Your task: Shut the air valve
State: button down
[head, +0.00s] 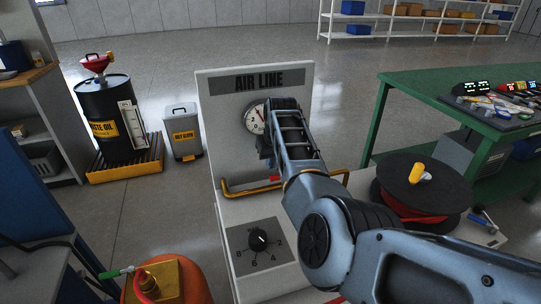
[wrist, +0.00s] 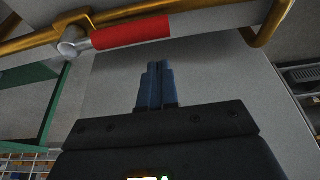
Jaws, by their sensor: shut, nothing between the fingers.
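The air valve has a red lever sleeve (wrist: 130,32) and a silver pivot (wrist: 72,44). In the wrist view the lever lies roughly along the brass-yellow pipe (wrist: 35,42). In the head view only a small red part (head: 275,178) shows beside my arm, low on the AIR LINE panel (head: 221,130). My gripper (wrist: 154,66) is shut and empty, its fingertips together. In the wrist view the tips are below the red sleeve, with a visible gap between them. In the head view my arm hides most of the valve and the fingertips.
A gauge (head: 255,119) is on the panel, and a numbered dial (head: 258,239) is on the bench top in front. A hose reel (head: 418,187) stands to the right. A green workbench (head: 420,85) is behind it. An orange tank (head: 190,285) is at the lower left.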

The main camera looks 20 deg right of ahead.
jog(key=shift+s+f+p, duration=0.15)
jog(key=shift+s+p, duration=0.25)
jog(key=shift+s, duration=0.75)
jog(key=shift+s, duration=0.1)
